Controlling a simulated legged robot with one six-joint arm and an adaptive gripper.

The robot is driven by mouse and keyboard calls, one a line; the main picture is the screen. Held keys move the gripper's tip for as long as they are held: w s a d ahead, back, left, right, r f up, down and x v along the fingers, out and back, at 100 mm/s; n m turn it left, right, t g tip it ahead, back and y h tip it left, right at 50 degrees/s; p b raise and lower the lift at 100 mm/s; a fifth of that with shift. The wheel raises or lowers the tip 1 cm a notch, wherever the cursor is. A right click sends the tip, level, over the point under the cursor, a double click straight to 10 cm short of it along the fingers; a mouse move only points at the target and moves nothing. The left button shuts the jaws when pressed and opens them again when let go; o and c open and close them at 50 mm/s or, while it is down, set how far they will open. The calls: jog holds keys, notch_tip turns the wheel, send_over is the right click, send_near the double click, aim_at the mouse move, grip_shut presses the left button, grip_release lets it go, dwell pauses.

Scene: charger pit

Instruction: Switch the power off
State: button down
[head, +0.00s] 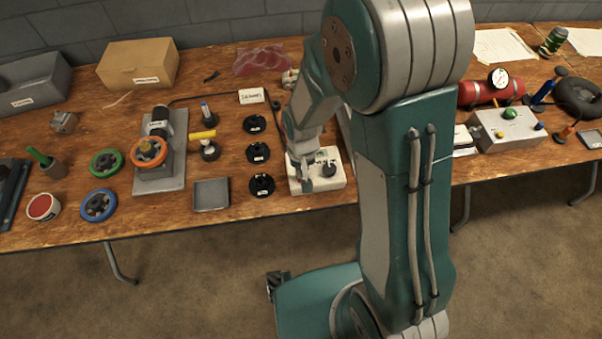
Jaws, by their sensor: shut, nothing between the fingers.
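A pale switch box (335,181) stands on the wooden workbench near its front edge, at the picture's middle. A dark round knob or switch (329,169) shows on its top. My gripper (307,184) is shut and empty, pointing down over the left part of this box, left of the dark knob. I cannot tell whether its fingertips touch the box. My arm hides the back of the box and the bench behind it. The position of the switch is too small to read.
Several black round pieces (261,185) stand left of the box, with a grey tray (210,194) beyond. An orange-wheeled valve (149,151) is mounted farther left. A grey box with a green button (510,128) and a red cylinder (478,94) stand at right.

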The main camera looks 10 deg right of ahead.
jog(key=shift+f, duration=0.75)
dwell(0.4)
jog(key=shift+r, duration=3.5)
jog(key=shift+r, duration=0.2)
jog(key=s+d+r+t, duration=0.2)
jog(key=s+r, duration=0.4)
jog(key=r, duration=0.5)
jog(key=s+d+r+t, duration=0.3)
jog(key=s+d+r, duration=0.2)
jog(key=r, duration=0.5)
jog(key=shift+s+d+r+t, duration=0.3)
jog(key=shift+s+r, duration=0.1)
jog(key=shift+s, duration=0.85)
